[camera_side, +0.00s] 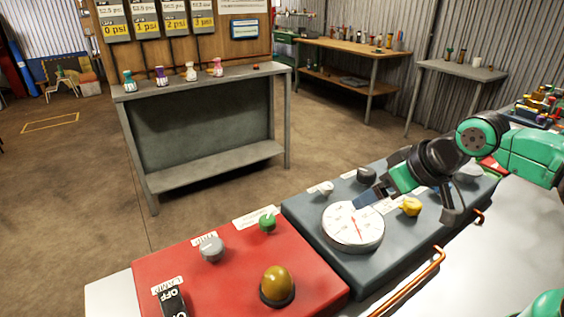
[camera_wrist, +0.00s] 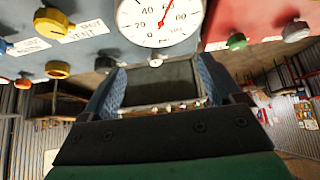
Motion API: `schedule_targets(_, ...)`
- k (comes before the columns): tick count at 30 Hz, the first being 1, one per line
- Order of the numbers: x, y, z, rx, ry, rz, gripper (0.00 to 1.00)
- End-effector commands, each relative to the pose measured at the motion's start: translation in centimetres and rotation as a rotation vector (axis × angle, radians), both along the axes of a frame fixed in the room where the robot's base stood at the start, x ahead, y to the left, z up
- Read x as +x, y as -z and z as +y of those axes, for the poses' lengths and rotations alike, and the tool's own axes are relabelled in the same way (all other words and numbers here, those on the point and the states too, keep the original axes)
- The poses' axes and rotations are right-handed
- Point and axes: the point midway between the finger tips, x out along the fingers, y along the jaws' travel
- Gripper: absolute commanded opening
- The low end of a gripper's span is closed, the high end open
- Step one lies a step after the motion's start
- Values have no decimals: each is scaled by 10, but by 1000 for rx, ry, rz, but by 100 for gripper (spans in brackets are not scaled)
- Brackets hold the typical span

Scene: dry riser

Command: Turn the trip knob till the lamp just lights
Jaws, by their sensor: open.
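The grey trip knob (camera_side: 211,249) stands on the red panel, beside a label that seems to read TRIP. A grey knob, apparently the same one (camera_wrist: 295,31), shows at the wrist view's right edge. The amber lamp dome (camera_side: 277,283) is on the same panel near its front edge and looks dull, not glowing. A black OFF/ON switch (camera_side: 172,300) stands by the LAMP label; its position is unclear. My gripper (camera_side: 408,203) is open and empty above the blue-grey panel, well right of the trip knob. Its blue-padded fingers (camera_wrist: 157,85) stand apart in the wrist view.
The white gauge (camera_side: 353,226) with a red needle lies beside my gripper. A yellow knob (camera_side: 411,206), a dark knob (camera_side: 366,175) and a pale knob (camera_side: 326,188) share its panel. A green knob (camera_side: 267,222) sits near the trip knob. A copper pipe (camera_side: 420,277) runs along the front.

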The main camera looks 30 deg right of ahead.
Motion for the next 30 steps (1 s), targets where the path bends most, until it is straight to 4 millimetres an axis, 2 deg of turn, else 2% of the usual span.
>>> schedule_targets(5, 5, -5, 4, -6, -25, 15, 81)
schedule_targets(8, 16, -15, 16, -22, -88, 56, 81)
schedule_targets(11, 35, -27, 36, -49, -187, 121, 81)
schedule_targets(15, 64, -37, 72, -96, -348, 224, 81)
schedule_targets(20, 92, -35, 120, -156, -530, 336, 81)
schedule_targets(24, 109, -21, 166, -209, -690, 430, 81)
schedule_targets(30, 114, 5, 216, -273, -862, 532, 81)
